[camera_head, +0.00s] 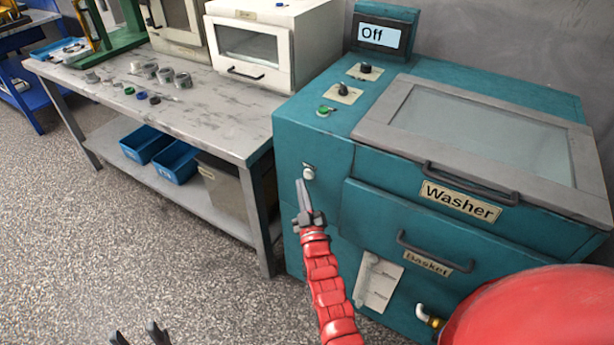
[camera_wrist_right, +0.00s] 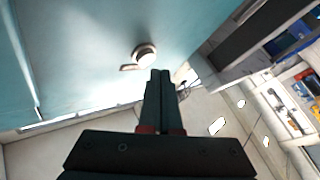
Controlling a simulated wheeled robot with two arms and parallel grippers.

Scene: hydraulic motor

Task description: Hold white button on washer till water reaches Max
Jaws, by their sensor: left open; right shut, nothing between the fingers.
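The teal washer (camera_head: 330,160) stands at the right, its lid closed and its display (camera_head: 380,36) reading "Off". The white button (camera_head: 309,172) is on the upper left of its front; it also shows in the right wrist view (camera_wrist_right: 145,55). My right gripper (camera_head: 300,184) is shut and empty, its tips close beside the button; I cannot tell whether they touch it. A pale level gauge (camera_head: 378,282) sits low on the washer front; its marks and water level are too small to read. My left gripper (camera_head: 138,333) is open and empty at the bottom edge, over the floor.
A grey workbench (camera_head: 190,112) with small metal parts and a white oven-like box (camera_head: 262,45) stands left of the washer. Blue bins (camera_head: 175,162) sit on its lower shelf. The washer's basket handle (camera_head: 435,252) juts out. The floor at the left is clear.

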